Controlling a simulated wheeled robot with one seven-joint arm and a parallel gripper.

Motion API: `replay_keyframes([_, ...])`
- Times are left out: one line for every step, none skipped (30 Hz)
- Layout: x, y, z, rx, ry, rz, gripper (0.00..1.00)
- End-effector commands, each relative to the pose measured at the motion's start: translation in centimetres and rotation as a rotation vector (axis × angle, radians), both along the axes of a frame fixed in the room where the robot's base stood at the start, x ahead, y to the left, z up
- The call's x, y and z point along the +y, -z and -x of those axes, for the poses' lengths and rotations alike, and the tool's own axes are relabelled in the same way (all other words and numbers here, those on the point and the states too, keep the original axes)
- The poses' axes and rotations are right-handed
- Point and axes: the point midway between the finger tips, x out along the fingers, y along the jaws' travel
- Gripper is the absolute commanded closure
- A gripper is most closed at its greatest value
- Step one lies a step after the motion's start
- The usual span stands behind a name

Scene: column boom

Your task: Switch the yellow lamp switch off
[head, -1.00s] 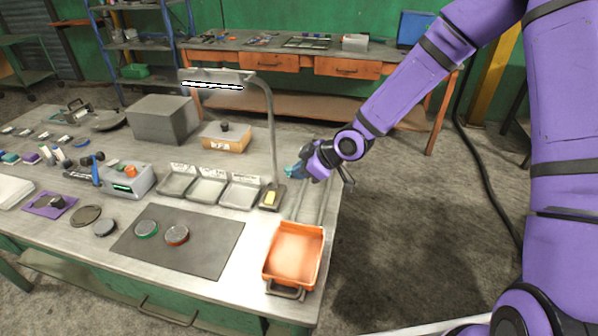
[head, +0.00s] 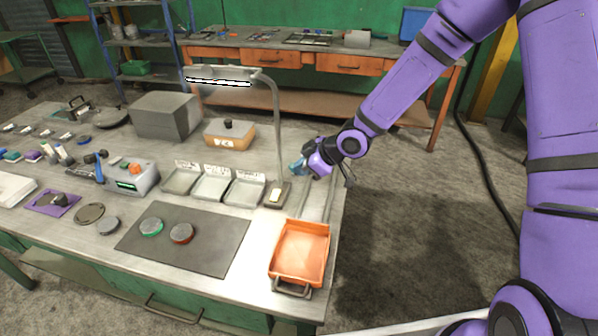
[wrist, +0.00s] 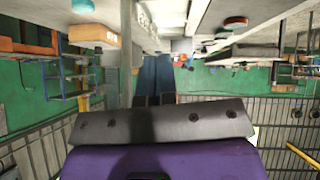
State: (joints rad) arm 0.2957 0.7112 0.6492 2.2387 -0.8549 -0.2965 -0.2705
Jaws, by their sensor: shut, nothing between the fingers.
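The desk lamp (head: 222,75) has a bent grey post and a long head whose light strip glows white. Its dark base (head: 284,198) stands near the right part of the bench. A small pale yellow rocker switch (head: 276,195) sits on the base. My gripper (head: 297,167), with blue fingers, is shut and empty. It appears above and slightly right of the switch in the head view, apart from it. In the wrist view the shut blue fingers (wrist: 155,80) point away from the camera; I cannot make out the switch there.
An orange tray (head: 299,252) lies at the bench's right front corner. Several shallow grey trays (head: 212,184) stand left of the lamp base. A dark mat (head: 190,243) holds a green and a red round piece. A wooden box with a knob (head: 229,134) stands behind.

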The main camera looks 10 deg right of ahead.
Motion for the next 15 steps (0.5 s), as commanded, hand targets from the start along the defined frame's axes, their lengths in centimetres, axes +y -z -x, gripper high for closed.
replay_keyframes([0.5, 0.5, -0.1, 0.002, -0.003, 0.001, 1.0])
replay_keyframes([0.8, 0.8, -0.2, 0.002, -0.003, 0.001, 1.0])
replay_keyframes([1.1, 1.2, -0.4, 0.002, -0.003, 0.001, 1.0])
replay_keyframes([1.4, 1.5, -0.6, 0.001, -0.004, 0.0, 1.0])
replay_keyframes([1.7, 1.8, -0.8, 0.001, -0.004, 0.0, 1.0])
replay_keyframes([2.1, 2.2, -0.9, 0.002, -0.002, 0.0, 1.0])
replay_keyframes([2.3, 2.5, -1.0, 0.002, -0.002, 0.0, 1.0])
replay_keyframes([2.6, 2.9, -1.2, 0.002, -0.003, 0.001, 1.0])
replay_keyframes([3.1, 3.3, -1.4, 0.001, -0.004, 0.0, 1.0])
replay_keyframes([3.3, 3.7, -1.6, 0.002, -0.003, 0.001, 1.0])
replay_keyframes([3.7, 4.0, -1.8, 0.002, -0.003, 0.001, 1.0])
replay_keyframes([4.1, 4.5, -2.0, 0.001, -0.003, 0.001, 1.0])
replay_keyframes([4.5, 4.9, -2.2, 0.001, -0.003, 0.0, 1.0])
replay_keyframes([4.8, 5.3, -2.4, 0.002, -0.002, 0.0, 1.0])
replay_keyframes([5.2, 5.8, -2.6, 0.002, -0.001, 0.001, 1.0])
